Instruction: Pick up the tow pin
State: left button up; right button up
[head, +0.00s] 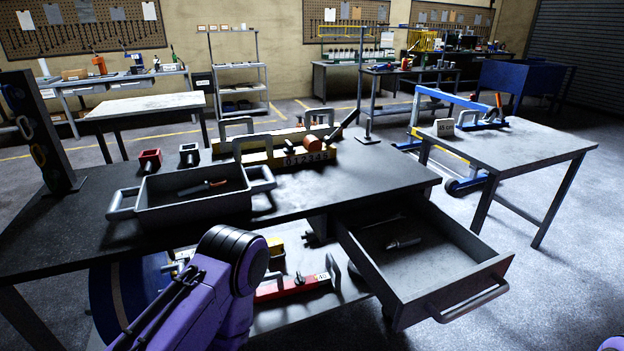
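A small grey metal pin-like piece (404,244) lies on the floor of the open drawer (470,262); it may be the tow pin, but it is too small to be sure. A dark tool with an orange-brown part (205,187) lies in the grey two-handled tray (190,212) on the workbench. Neither gripper shows. A purple link of my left arm is at the bottom left, in front of the bench, and only a purple sliver of my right arm shows at the bottom right corner.
On the dark workbench (330,186) stand a red box (150,158), a yellow numbered block (305,157) and a dark upright panel (40,135). A lower shelf holds a red handled piece (290,288).

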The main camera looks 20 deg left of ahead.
aim_at(194, 189)
jog(key=z, duration=1.6)
jog(key=k, duration=2.1)
jog(key=u, duration=1.9)
jog(key=i, duration=0.35)
